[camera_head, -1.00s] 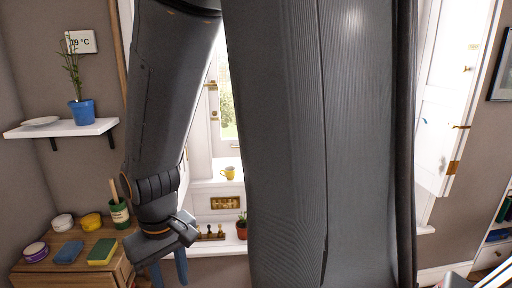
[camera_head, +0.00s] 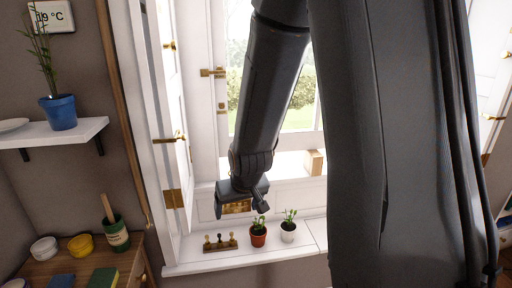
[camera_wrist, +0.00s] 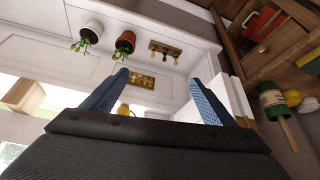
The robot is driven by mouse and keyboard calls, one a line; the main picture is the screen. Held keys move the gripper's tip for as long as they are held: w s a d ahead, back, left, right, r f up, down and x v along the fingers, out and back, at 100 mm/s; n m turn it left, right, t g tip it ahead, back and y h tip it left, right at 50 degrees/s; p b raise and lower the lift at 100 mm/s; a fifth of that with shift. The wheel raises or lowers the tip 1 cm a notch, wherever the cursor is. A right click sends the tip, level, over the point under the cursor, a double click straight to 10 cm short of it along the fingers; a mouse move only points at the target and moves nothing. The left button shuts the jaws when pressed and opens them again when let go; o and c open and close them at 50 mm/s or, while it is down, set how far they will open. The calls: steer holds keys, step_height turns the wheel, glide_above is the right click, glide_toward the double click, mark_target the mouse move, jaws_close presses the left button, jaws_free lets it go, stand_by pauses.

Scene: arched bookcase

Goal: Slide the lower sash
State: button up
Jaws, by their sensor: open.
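The window sash (camera_head: 297,118), glass in a white frame, stands at the back in the head view, partly hidden by my arm. Below it is a white panel with a brass plate (camera_head: 237,208), which also shows in the wrist view (camera_wrist: 140,81). My gripper (camera_head: 240,200) is in front of this panel in the head view, its fingers mostly hidden there. In the wrist view, my gripper (camera_wrist: 160,78) is open with nothing between its two blue fingers. The brass plate appears beyond them, between the tips; I cannot tell whether they touch anything.
A red pot (camera_head: 258,237), a white pot (camera_head: 288,234) and a small peg rack (camera_head: 220,242) stand on the sill. A wooden block (camera_head: 314,162) is on the ledge above. An open shutter (camera_head: 175,120) flanks the left.

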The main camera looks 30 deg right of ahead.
steer(key=w+d+r+m+t+h, duration=0.1)
steer(key=w+d+r+t+h, duration=0.1)
steer(key=w+d+t, duration=0.4)
steer(key=w+d+r+m+t+h, duration=0.1)
steer(key=w+d+t, duration=0.4)
steer(key=w+d, duration=0.7)
steer(key=w+r+h, duration=0.1)
steer(key=w, duration=0.8)
steer(key=shift+w+d+r+t+h, duration=0.2)
steer(key=shift+d+r+t+h, duration=0.1)
steer(key=shift+d+t, duration=0.1)
steer(key=shift+c, duration=0.4)
steer(key=c, duration=1.2)
step_height(320, 180, up, 12)
steer(key=p, duration=0.3)
steer(key=shift+r+p, duration=0.2)
steer(key=shift+p, duration=0.1)
steer(key=shift+d, duration=0.1)
